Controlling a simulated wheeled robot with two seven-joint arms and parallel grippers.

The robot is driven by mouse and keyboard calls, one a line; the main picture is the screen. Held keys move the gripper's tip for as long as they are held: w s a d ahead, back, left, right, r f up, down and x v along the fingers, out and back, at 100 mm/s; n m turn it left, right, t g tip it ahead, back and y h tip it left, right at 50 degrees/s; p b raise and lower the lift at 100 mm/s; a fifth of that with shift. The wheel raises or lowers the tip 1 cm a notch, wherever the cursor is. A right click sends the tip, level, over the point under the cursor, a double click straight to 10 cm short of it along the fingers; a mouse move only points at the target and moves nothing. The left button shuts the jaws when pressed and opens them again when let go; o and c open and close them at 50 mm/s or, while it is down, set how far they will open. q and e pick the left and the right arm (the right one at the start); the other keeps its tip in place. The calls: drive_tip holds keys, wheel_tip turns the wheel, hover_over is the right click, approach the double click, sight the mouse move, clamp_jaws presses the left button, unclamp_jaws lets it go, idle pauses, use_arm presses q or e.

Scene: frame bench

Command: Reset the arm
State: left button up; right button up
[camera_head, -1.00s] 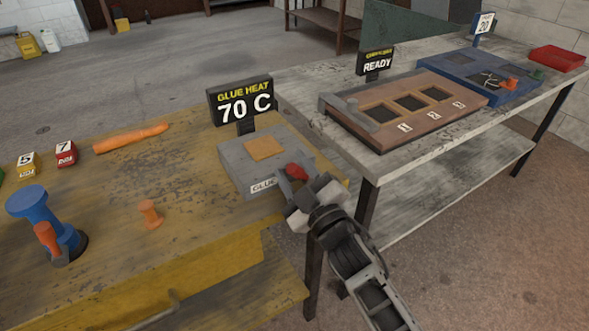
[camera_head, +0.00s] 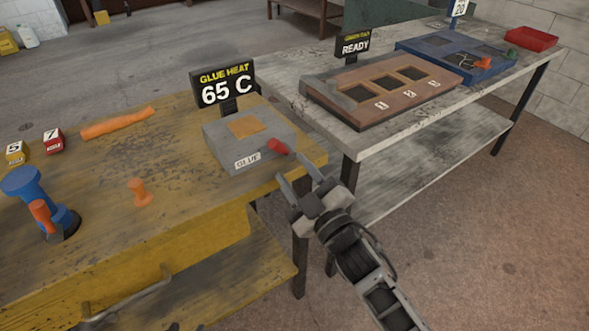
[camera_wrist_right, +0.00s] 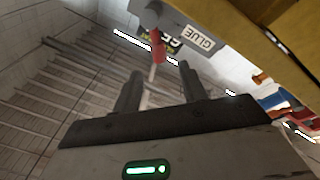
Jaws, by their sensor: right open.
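My right gripper (camera_head: 292,168) is open and empty, just off the front right corner of the yellow bench. Its fingertips point at the red knob (camera_head: 278,147) on the side of the grey glue box (camera_head: 222,147), with a small gap between them. In the right wrist view the red knob (camera_wrist_right: 158,45) shows on a pale stem beyond and between the two open fingers (camera_wrist_right: 160,72), apart from them. The glue heat sign (camera_head: 224,84) reads 65 C. I do not make out my left gripper.
The yellow bench (camera_head: 130,235) also holds a blue stand (camera_head: 30,190) with an orange handle, an orange peg (camera_head: 138,190), an orange stick (camera_head: 118,122) and numbered blocks. The grey table (camera_head: 385,127) holds a brown frame tray (camera_head: 360,105), a blue fixture (camera_head: 425,55) and a red bin (camera_head: 532,39).

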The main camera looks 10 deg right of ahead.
drive_tip(key=shift+w, duration=0.1)
drive_tip(key=s+d+f+m+g+h, duration=0.2)
drive_tip(key=s+f+m+g, duration=0.2)
drive_tip(key=s+f, duration=0.4)
drive_tip(key=s+d+f+m+g+h, duration=0.1)
drive_tip(key=s+f+m+g, duration=0.3)
drive_tip(key=s+f, duration=0.4)
drive_tip(key=s+d+m, duration=0.1)
drive_tip(key=s, duration=0.2)
drive_tip(key=shift+s+m+g+h, duration=0.2)
drive_tip(key=shift+m+g+h, duration=0.1)
drive_tip(key=shift+h, duration=0.1)
drive_tip(key=shift+f, duration=0.1)
